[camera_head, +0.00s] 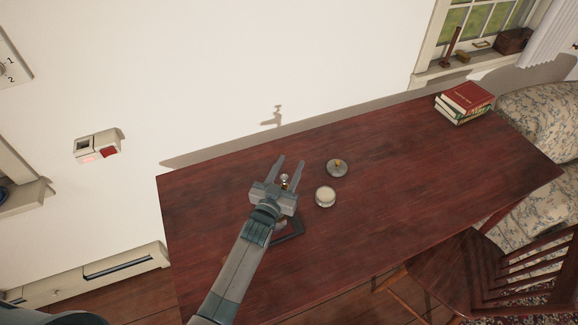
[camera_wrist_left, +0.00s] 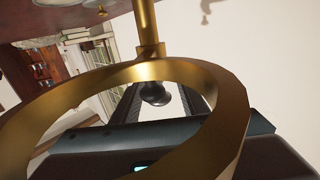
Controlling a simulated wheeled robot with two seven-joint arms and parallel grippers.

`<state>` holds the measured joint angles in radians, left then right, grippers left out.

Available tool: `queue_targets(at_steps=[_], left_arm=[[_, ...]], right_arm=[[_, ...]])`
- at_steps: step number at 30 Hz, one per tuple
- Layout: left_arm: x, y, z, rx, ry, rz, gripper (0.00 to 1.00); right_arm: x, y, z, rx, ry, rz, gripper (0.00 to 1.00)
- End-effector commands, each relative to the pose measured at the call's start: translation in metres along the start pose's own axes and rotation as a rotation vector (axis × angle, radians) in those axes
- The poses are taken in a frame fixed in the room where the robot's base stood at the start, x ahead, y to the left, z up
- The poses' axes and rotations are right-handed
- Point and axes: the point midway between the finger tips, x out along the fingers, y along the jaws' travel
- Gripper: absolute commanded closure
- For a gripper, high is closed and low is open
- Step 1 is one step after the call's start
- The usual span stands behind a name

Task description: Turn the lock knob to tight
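A small knob (camera_head: 285,179) with pale and brass-coloured parts shows between my left gripper's fingers in the head view. In the left wrist view, a dark rounded knob (camera_wrist_left: 156,94) sits at the end of a brass stem (camera_wrist_left: 147,25), behind a large brass ring (camera_wrist_left: 232,95) close to the camera. My left gripper (camera_head: 290,161) is open above the table (camera_head: 420,160), its fingers apart on either side of the knob; contact cannot be told. A dark angular base (camera_head: 291,231) shows partly below the gripper. No tight mark is readable. My right gripper is out of view.
A round grey piece with a brass top (camera_head: 337,169) and a pale round container (camera_head: 325,197) stand right of the gripper. Books (camera_head: 465,101) lie at the far right corner. A chair (camera_head: 470,275) stands at the front right. The table's right half is mostly clear.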

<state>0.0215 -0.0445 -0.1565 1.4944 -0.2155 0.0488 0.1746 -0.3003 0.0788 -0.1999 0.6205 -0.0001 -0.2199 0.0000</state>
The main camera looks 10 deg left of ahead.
Motion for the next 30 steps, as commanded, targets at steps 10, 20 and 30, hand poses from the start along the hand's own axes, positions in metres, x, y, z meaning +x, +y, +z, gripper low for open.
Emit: queue_targets(at_steps=[10,20,30], left_arm=[[-0.0002,0.0,-0.0001,0.0,0.0,0.0,1.0],[-0.0003,0.0004,-0.0001,0.002,0.0,0.022,1.0],[-0.0007,0.0032,0.0004,0.007,-0.001,0.136,1.0]], right_arm=[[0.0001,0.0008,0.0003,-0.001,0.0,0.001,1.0],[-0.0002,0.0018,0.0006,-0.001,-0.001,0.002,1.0],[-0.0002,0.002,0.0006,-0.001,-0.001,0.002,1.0]])
